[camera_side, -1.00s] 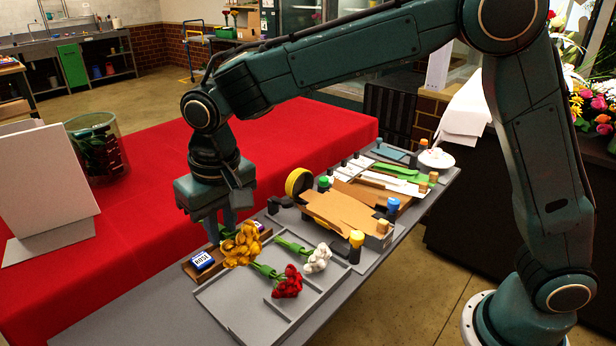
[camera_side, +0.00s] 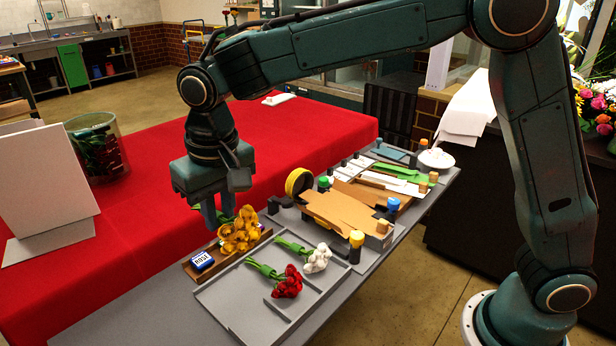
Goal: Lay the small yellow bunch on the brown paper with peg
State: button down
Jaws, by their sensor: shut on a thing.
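The small yellow bunch (camera_side: 240,232) hangs at my gripper (camera_side: 219,222), above the wooden block holder at the far edge of the grey tray. My gripper points down and is shut on the bunch's green stems, which are mostly hidden by the fingers and blooms. The brown paper (camera_side: 345,212) lies to the right of the tray on the grey bench, with pegs standing around it: a yellow-topped one (camera_side: 356,243), a blue-topped one (camera_side: 393,207) and a green-topped one (camera_side: 323,186). I cannot tell which peg goes with which paper.
The grey tray (camera_side: 226,303) holds a red bunch (camera_side: 288,282) and a white bunch (camera_side: 318,258). A wooden holder with a blue-and-white box (camera_side: 202,260) sits behind it. A yellow tape roll (camera_side: 298,183) stands beside the brown paper. Further right lie more wraps and a white bowl (camera_side: 436,159).

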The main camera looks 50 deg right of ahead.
jog(key=d+f, duration=0.3)
jog(key=d, duration=1.4)
jog(key=d+f, duration=0.3)
jog(key=d, duration=1.4)
jog(key=shift+f, duration=0.4)
jog(key=shift+f, duration=0.25)
jog(key=shift+f, duration=3.85)
jog(key=shift+f, duration=0.3)
jog(key=c, duration=0.8)
grip_release()
